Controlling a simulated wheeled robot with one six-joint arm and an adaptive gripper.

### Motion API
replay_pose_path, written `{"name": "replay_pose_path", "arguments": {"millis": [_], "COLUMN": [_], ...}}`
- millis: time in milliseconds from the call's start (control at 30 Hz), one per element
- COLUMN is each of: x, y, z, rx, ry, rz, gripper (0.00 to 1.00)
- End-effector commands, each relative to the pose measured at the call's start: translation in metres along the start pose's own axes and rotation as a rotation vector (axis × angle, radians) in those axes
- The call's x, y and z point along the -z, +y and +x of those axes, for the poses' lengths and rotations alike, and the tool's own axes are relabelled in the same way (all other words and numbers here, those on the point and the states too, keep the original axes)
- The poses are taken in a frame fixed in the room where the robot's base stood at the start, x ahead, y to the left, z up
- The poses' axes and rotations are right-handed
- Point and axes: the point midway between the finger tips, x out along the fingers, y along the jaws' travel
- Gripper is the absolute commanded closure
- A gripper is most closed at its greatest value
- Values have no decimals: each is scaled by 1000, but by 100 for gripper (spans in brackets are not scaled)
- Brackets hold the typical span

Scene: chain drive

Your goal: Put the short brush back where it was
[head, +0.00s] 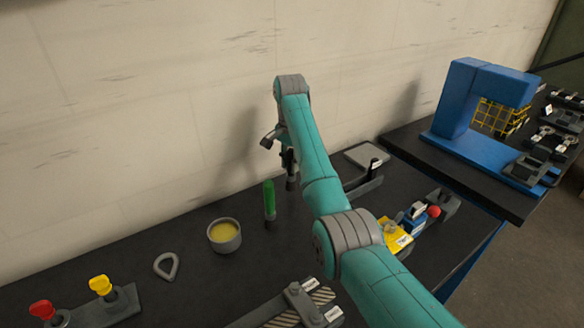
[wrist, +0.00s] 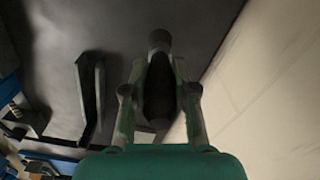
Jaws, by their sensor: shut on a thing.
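My gripper (wrist: 158,100) is shut on a dark, rounded object (wrist: 158,85), which I take to be the short brush. In the wrist view it lies between the two fingers, and its rounded end shows beyond them. In the head view the gripper (head: 289,165) is above the back of the dark bench, near the wall, and the dark end of the held object (head: 292,183) hangs below it.
A green-handled upright tool (head: 269,198) stands just left of my gripper. A cup with yellow contents (head: 224,236) is further left. A dark angled bracket (head: 368,183) and a grey plate (head: 366,155) are to the right. The bench between bracket and green tool looks clear.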

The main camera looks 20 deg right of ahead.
Motion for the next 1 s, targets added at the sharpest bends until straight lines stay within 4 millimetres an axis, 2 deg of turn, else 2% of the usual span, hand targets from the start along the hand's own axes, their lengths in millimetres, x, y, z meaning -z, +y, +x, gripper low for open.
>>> {"name": "replay_pose_path", "arguments": {"millis": [33, 167, 533, 567, 633, 1000], "x": [-3, -7, -7, -7, -7, -7], "y": [-1, -3, -3, -3, -3, -3], "z": [10, 23, 27, 26, 26, 23], "rx": [-2, -1, 0, 0, 0, 1], "ry": [-1, 0, 0, 0, 0, 0], "rz": [0, 1, 1, 1, 1, 1], "gripper": [100, 100, 100, 66, 48, 48]}}
